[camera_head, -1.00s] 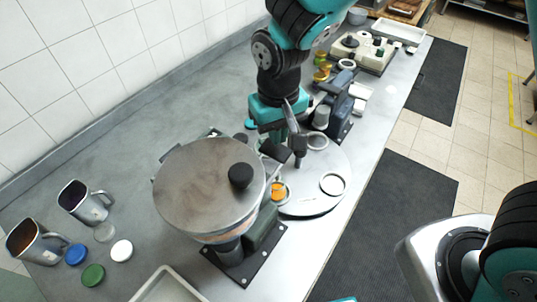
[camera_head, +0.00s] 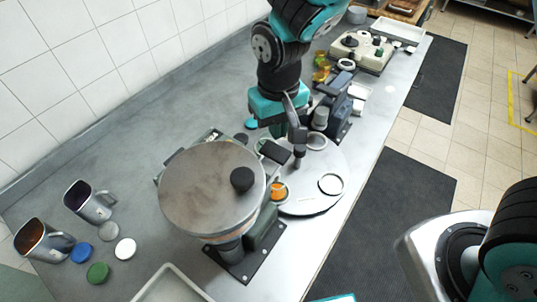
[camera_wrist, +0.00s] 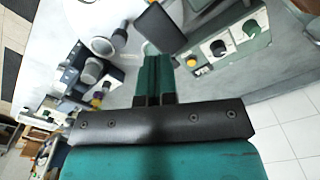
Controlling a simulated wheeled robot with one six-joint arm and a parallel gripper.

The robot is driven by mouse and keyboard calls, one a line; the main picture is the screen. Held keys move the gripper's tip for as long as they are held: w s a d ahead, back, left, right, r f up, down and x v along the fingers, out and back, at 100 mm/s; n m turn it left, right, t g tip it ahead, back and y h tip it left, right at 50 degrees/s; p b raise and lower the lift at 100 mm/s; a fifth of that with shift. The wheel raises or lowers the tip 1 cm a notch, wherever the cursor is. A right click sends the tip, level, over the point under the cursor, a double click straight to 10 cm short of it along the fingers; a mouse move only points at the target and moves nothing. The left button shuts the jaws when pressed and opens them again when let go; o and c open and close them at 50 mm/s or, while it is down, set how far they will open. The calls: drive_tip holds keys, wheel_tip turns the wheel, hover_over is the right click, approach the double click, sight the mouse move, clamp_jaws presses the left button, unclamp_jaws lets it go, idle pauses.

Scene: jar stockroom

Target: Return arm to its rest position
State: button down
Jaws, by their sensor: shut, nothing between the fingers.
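My arm reaches down over the bench from the top of the head view. My gripper (camera_head: 298,160) is shut and empty, low above the round metal plate (camera_head: 310,201) with ring-shaped seats. In the wrist view my gripper (camera_wrist: 153,60) shows as two teal fingers pressed together. The large round-lidded machine (camera_head: 205,190) with a black knob stands just left of the gripper.
Two metal jugs (camera_head: 92,204) and several coloured lids (camera_head: 98,272) are at the left. A pale tray (camera_head: 172,286) lies at the front edge. Devices (camera_head: 340,105) and a scale-like unit (camera_head: 362,50) stand behind the arm. The bench between wall and round-lidded machine is mostly clear.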

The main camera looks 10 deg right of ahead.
wheel_tip(320, 180, up, 3)
drive_tip(key=shift+f+p, duration=0.15)
drive_tip(key=shift+p, duration=0.6)
drive_tip(key=shift+f, duration=0.1)
drive_tip(key=shift+s+d+b, duration=0.1)
drive_tip(key=shift+d+b, duration=0.05)
drive_tip(key=shift+b, duration=0.35)
drive_tip(key=s+d+r+n+y+b, duration=0.1)
drive_tip(key=s+d+n+y+b, duration=0.1)
drive_tip(key=s+b, duration=0.4)
drive_tip(key=s+d+n+y+b, duration=0.2)
drive_tip(key=s+b, duration=0.4)
drive_tip(key=s, duration=0.3)
drive_tip(key=shift+d+r, duration=0.4)
drive_tip(key=shift+d, duration=0.5)
